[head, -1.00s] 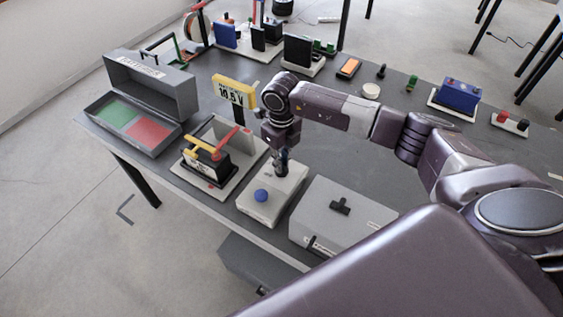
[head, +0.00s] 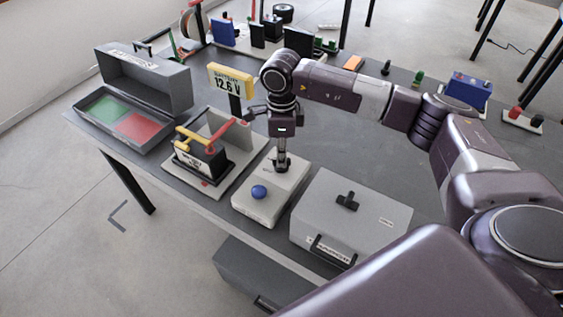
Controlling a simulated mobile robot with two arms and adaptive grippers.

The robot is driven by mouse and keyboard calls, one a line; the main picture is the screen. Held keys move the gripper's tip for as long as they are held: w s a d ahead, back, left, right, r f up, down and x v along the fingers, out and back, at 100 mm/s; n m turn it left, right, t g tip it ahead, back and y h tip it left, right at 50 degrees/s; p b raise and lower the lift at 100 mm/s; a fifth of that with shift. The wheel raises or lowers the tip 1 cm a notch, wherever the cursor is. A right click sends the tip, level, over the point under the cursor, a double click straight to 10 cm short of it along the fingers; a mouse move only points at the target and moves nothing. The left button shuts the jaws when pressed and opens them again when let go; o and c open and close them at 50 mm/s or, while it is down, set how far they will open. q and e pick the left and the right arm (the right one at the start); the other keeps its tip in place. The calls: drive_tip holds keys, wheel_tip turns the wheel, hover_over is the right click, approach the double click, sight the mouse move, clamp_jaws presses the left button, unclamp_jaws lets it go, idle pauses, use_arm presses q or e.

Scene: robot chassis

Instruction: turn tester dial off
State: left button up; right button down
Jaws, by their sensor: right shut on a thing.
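The tester (head: 250,206) is a pale box on the grey table, with a blue knob (head: 258,192) on its near end. My right gripper (head: 282,166) points down onto the tester's far end. It is shut on the tester dial, which the fingers mostly hide, so its setting cannot be read. A yellow display (head: 230,79) behind reads "BATTERY 12.6 V". A black battery (head: 200,160) with red and yellow clamps on it stands on a pale tray left of the tester. My left gripper is not in view.
A closed grey case (head: 365,213) with a black latch stands close to the right of the tester. An open grey box (head: 128,141) with green and red sections sits at the left. Several devices, including a blue battery (head: 467,92), line the table's far side.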

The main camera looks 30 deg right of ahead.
drive_tip(key=shift+n+b, duration=1)
drive_tip(key=shift+n, duration=0.3)
drive_tip(key=shift+r, duration=0.1)
drive_tip(key=c, duration=2)
unclamp_jaws()
drive_tip(key=shift+o, duration=0.2)
wheel_tip(320, 180, up, 12)
